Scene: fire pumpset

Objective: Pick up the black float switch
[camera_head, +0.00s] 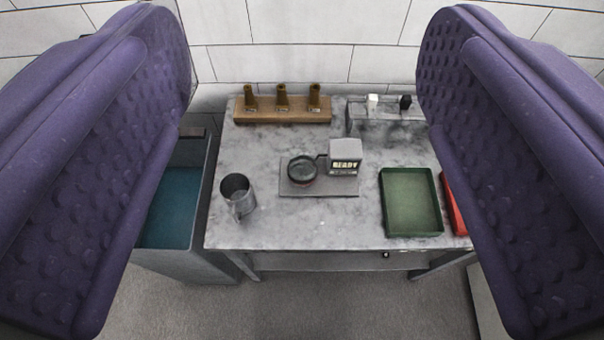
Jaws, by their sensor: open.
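A small black object (405,102), which looks like the black float switch, sits upright on a grey raised stand (385,124) at the table's back right. A similar small white object (373,101) stands just left of it, apart from it. The black one is close to the inner edge of my right finger in the picture. My gripper (304,165) is open and empty. Its two purple padded fingers frame the left and right of the view, well back from the table and touching nothing.
The marble-topped table (300,225) holds a metal mug (238,196), a small device with a round dish and a "READY" display (345,157), a wooden rack with several brass nozzles (282,117), and a green tray (412,203). A red tray (455,205) is partly hidden. A water tank (172,210) stands left.

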